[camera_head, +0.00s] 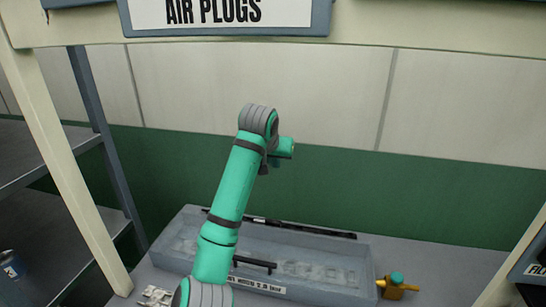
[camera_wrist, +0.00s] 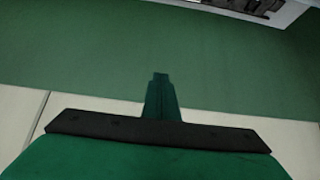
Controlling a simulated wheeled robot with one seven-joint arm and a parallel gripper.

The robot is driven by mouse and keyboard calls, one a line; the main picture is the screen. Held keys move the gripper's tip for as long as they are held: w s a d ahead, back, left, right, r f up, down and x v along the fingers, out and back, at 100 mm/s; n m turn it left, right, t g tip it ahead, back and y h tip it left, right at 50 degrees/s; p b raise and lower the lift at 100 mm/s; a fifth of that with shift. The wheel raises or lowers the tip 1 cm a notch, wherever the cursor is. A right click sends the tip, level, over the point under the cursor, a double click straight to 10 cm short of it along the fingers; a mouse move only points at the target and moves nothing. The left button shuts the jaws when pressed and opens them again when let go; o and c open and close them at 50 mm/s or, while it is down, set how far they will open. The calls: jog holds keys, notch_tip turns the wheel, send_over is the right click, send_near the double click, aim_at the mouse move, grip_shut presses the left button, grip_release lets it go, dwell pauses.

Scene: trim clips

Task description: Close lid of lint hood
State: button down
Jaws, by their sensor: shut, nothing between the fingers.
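The lint hood (camera_head: 330,262) is a long grey box on the bench, low in the head view, with a printed label partly hidden by my arm. It has a dark bar handle (camera_head: 262,265) at its front and a black strip (camera_head: 310,230) along its back edge. I cannot clearly tell its lid from the body, nor the lid's angle. My gripper shows in the wrist view (camera_wrist: 160,78) as a narrow green pair of fingers, shut and empty. In the head view my wrist is raised well above the hood, near the wall, apart from it; the fingertips are not clear there.
A brass fitting with a teal knob (camera_head: 397,281) sits at the hood's right end. A cream frame with an AIR PLUGS sign (camera_head: 220,14) crosses the top, with posts at both sides. Grey shelving (camera_head: 50,215) stands left. A green and cream wall is behind.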

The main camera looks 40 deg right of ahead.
jog(key=shift+s+a+f, duration=0.25)
jog(key=shift+s+a, duration=0.3)
jog(key=shift+a, duration=0.1)
jog(key=shift+s+a+f, duration=0.25)
jog(key=shift+s+a, duration=0.25)
jog(key=shift+a, duration=0.15)
